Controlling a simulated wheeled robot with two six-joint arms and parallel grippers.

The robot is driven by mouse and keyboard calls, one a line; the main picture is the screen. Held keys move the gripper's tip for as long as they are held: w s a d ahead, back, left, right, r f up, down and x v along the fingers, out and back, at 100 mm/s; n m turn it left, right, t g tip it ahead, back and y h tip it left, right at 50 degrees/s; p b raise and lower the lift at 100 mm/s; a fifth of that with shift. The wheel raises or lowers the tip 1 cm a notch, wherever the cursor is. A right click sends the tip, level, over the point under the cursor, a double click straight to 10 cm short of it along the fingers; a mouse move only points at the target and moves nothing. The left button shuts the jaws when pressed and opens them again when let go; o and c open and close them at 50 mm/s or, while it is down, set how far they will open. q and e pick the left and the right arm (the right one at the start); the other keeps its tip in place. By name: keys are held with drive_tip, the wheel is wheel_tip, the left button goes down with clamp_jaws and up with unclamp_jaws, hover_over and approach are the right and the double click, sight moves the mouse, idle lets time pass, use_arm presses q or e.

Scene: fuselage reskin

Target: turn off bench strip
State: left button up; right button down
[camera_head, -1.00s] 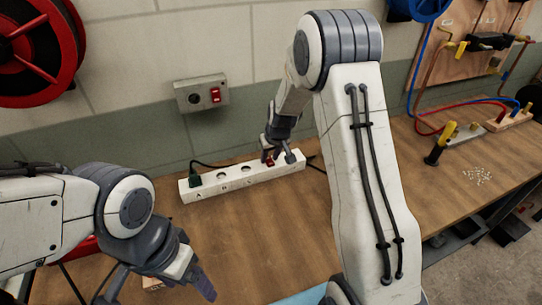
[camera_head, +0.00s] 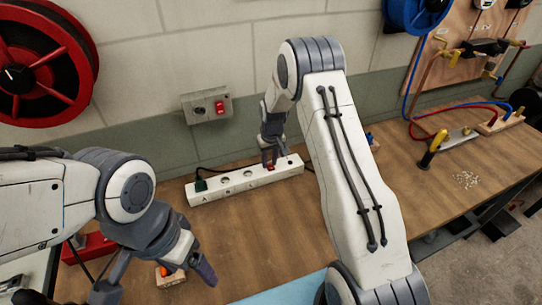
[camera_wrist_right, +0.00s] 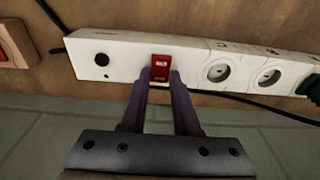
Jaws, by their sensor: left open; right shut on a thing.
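The white bench strip (camera_head: 243,181) lies on the wooden bench along the wall, with a green plug (camera_head: 200,186) in its left end socket. Its red rocker switch (camera_wrist_right: 161,67) shows clearly in the right wrist view, with a pale mark on it. My right gripper (camera_head: 270,161) reaches down over the strip's right part. In the right wrist view its two fingers (camera_wrist_right: 160,80) are shut at the red switch, one on each side. I cannot tell whether the switch is lit. My left gripper (camera_head: 157,283) is open and empty above the bench's front left.
A wall box (camera_head: 208,105) with another red switch is above the strip. A small wooden block (camera_head: 170,277) with an orange top lies by my left gripper. A yellow-handled tool (camera_head: 434,148) and small pale pieces (camera_head: 467,180) lie at right. The middle bench is clear.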

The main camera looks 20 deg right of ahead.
sight(271, 168)
drive_tip(key=c, duration=0.6)
unclamp_jaws()
drive_tip(key=shift+c, duration=0.2)
drive_tip(key=shift+r, duration=0.1)
wheel_tip(271, 168, up, 10)
drive_tip(key=s+b, duration=0.1)
drive_tip(key=b, duration=0.1)
drive_tip(key=shift+s+r, duration=0.15)
drive_tip(key=shift+s, duration=0.05)
